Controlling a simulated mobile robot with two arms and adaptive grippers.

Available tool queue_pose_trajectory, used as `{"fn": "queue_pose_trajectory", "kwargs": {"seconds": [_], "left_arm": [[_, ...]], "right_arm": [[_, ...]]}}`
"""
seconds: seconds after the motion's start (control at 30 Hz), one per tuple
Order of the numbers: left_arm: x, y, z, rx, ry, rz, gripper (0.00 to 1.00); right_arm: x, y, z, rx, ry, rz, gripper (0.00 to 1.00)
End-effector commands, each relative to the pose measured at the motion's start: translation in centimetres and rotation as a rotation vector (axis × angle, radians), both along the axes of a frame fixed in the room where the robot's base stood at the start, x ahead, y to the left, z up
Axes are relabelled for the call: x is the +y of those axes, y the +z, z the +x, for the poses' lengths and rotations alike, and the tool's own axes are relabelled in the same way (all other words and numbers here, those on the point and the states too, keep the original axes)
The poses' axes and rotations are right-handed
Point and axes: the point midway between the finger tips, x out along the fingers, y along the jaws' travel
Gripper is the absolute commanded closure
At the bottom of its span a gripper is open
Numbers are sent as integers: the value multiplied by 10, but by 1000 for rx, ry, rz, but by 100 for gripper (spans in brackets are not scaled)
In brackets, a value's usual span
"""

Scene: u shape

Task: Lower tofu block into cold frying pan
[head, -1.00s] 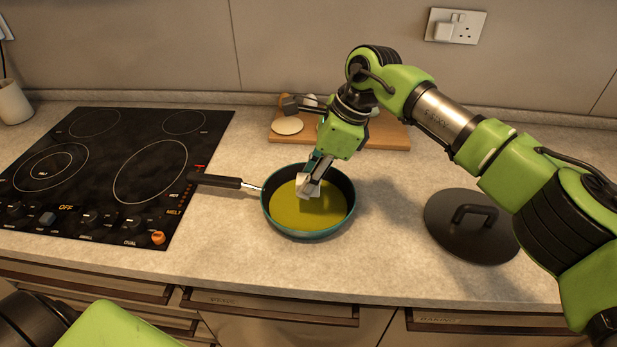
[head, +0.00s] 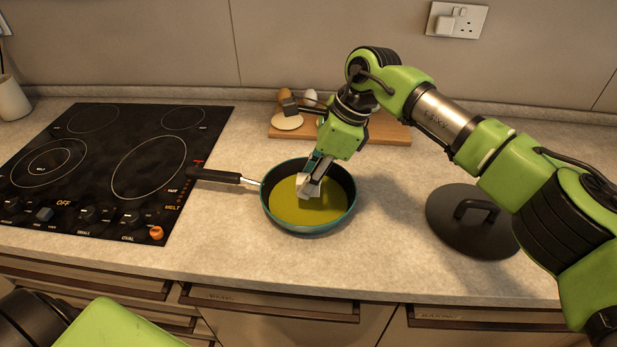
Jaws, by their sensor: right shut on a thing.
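The frying pan (head: 270,215) stands on the worktop right of the hob, its black handle pointing left. Yellow-green oil covers its floor. My right gripper (head: 309,184) reaches down into the pan from behind, shut on the pale tofu block (head: 304,190). The tofu is inside the pan's outline, over the oil; I cannot tell whether it touches the oil. The fingers hide part of the block. Of my left arm only a green link shows at the bottom left; its gripper is out of view.
A black hob (head: 100,170) lies to the left. A dark lid (head: 472,222) rests on the worktop at right. Behind my right gripper, a wooden board (head: 392,131) holds eggs and a pale round item. The worktop in front of the pan is clear.

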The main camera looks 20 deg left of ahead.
Motion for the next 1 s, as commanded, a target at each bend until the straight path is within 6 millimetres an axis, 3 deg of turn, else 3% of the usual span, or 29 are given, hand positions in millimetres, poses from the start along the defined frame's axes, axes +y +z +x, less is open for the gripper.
{"fn": "queue_pose_trajectory", "kwargs": {"seconds": [1.0], "left_arm": [[0, -11, 0, 0, 0, 0, 60]], "right_arm": [[0, -16, 0, 0, 0, 0, 97]]}}
